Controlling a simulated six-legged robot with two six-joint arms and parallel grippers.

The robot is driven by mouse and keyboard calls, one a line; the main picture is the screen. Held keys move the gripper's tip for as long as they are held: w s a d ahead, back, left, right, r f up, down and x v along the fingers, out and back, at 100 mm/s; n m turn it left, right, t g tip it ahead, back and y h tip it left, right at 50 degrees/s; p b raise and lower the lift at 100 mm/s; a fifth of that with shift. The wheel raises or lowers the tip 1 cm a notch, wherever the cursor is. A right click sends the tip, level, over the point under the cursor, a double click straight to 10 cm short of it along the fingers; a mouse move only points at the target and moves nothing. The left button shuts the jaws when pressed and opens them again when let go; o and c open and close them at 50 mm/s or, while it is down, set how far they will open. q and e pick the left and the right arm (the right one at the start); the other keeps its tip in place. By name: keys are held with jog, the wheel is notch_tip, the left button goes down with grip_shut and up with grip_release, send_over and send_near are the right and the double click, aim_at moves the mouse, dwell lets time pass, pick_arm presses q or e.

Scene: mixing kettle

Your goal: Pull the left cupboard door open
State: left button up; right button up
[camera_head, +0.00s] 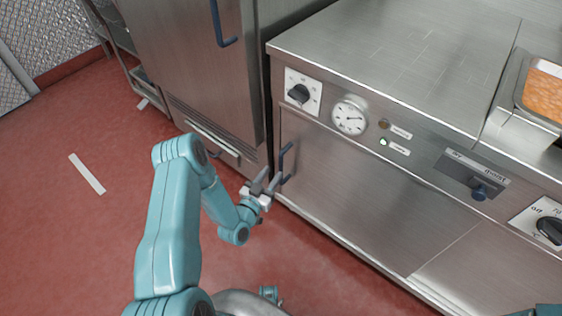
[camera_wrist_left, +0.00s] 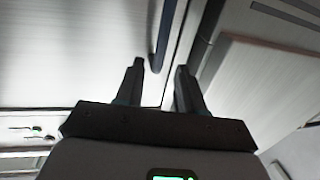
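The left cupboard door (camera_head: 320,172) is the steel panel under the kettle unit's dial and knob, and it looks closed. Its dark blue bar handle (camera_head: 285,163) stands upright near the door's left edge. My left gripper (camera_head: 269,179) is at the handle's lower left, its fingers pointing toward it. In the left wrist view my left gripper (camera_wrist_left: 158,78) has its two fingers spread with nothing between them. The handle (camera_wrist_left: 163,38) lies just beyond the fingertips, between their lines. Contact cannot be told. My right gripper is not in view.
A tall steel cabinet (camera_head: 190,60) with its own blue handle (camera_head: 220,28) stands close on the left of the door. A black knob (camera_head: 299,94) and a round gauge (camera_head: 350,116) sit above the door. The red floor (camera_head: 70,230) in front is mostly clear.

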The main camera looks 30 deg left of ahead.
aim_at(280, 162)
pick_arm(q)
jog(key=w, duration=0.5)
jog(key=w+a+b, duration=0.1)
jog(key=w, duration=0.1)
jog(key=shift+w, duration=0.2)
jog(key=shift+c, duration=0.3)
grip_shut()
